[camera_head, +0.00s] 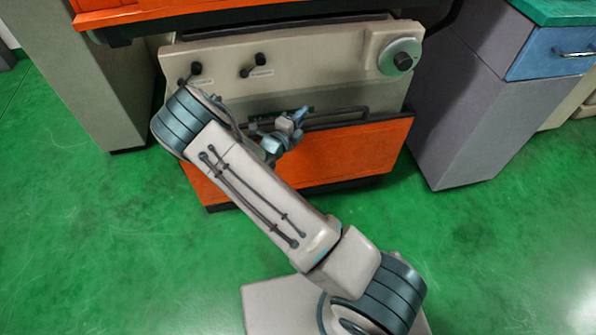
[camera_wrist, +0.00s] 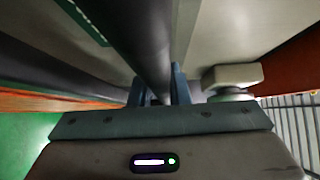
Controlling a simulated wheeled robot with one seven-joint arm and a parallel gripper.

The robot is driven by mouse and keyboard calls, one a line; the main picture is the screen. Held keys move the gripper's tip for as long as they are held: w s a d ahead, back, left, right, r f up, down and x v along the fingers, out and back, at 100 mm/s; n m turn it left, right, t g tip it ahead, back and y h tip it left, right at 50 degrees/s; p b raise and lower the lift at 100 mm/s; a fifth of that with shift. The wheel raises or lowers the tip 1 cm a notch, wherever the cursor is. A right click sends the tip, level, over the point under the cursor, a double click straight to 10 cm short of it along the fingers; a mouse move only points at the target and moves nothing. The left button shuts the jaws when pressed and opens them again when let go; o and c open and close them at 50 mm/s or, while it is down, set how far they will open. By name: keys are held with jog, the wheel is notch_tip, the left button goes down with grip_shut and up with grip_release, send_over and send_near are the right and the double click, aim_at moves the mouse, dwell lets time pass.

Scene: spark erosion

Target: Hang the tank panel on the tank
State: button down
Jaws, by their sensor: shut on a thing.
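The tank panel (camera_head: 320,62) is a broad beige plate with two dark levers and a round dial (camera_head: 401,57). It stands upright or slightly tilted against the front of the orange machine. A dark bar runs along its lower part, and it also shows as a thick dark rod in the wrist view (camera_wrist: 146,45). My gripper (camera_head: 290,127) is at this bar, low in front of the panel. In the wrist view its fingers (camera_wrist: 160,88) are shut around the bar. The tank is largely hidden behind the panel, and I cannot tell whether the panel's upper edge touches it.
An orange lower front (camera_head: 340,155) lies below the panel. An orange ledge with a dark edge (camera_head: 210,13) overhangs above. A grey cabinet (camera_head: 470,115) with a blue drawer stands at right, a beige column (camera_head: 85,75) at left.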

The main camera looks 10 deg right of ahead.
jog(key=shift+r, duration=0.3)
jog(key=shift+s+p, duration=0.8)
jog(key=shift+s, duration=0.55)
jog(key=s+p, duration=0.4)
jog(key=s, duration=0.6)
jog(key=shift+s, duration=0.35)
notch_tip(320, 180, up, 45)
jog(key=p, duration=3.5)
